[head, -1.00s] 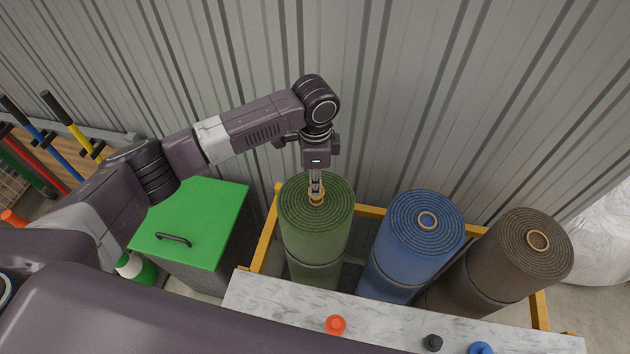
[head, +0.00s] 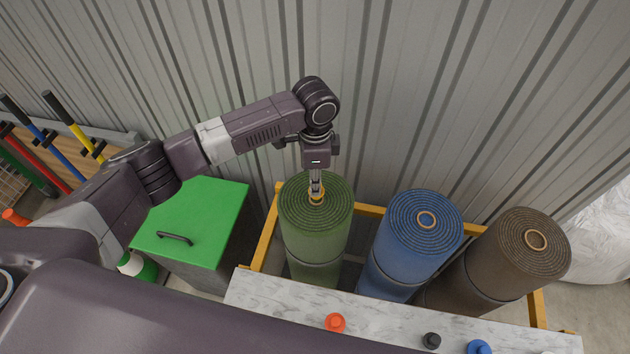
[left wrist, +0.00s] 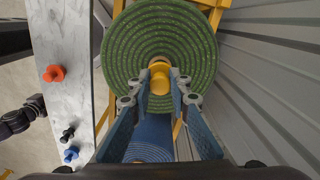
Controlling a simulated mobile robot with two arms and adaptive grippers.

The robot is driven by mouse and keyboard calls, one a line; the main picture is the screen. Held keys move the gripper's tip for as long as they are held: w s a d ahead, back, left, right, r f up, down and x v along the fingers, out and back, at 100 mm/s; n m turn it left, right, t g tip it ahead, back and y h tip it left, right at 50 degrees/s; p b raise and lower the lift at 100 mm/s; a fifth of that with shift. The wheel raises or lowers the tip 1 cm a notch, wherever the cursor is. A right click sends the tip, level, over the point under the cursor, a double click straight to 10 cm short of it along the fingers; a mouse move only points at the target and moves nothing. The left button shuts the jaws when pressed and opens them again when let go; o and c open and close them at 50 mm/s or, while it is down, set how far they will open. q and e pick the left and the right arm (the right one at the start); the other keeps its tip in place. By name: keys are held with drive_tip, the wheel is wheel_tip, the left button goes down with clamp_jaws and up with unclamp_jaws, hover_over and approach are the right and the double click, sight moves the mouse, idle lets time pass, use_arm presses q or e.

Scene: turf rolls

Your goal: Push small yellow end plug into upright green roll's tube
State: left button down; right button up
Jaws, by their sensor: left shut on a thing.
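The upright green roll (head: 335,215) stands at the left of the three rolls. Its coiled top fills the upper middle of the left wrist view (left wrist: 200,50). My left gripper (head: 316,192) points down over the roll's centre. It is shut on the small yellow end plug (left wrist: 159,78), whose yellow round shape shows between the fingertips. The plug sits over the middle of the coil, at the tube's mouth.
A blue roll (head: 400,265) and a brown roll (head: 500,270) stand to the right in a yellow frame (head: 266,240). A marble shelf (head: 280,300) in front carries orange (head: 335,322), black (head: 432,340) and blue (head: 478,347) plugs. A green-lidded bin (head: 200,215) stands left; corrugated wall behind.

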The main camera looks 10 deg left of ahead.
use_arm(q)
drive_tip(key=shift+f+b, duration=0.4)
drive_tip(key=shift+f, duration=1.25)
drive_tip(key=c, duration=1.7)
unclamp_jaws()
wheel_tip(320, 180, up, 12)
drive_tip(key=shift+r, duration=0.1)
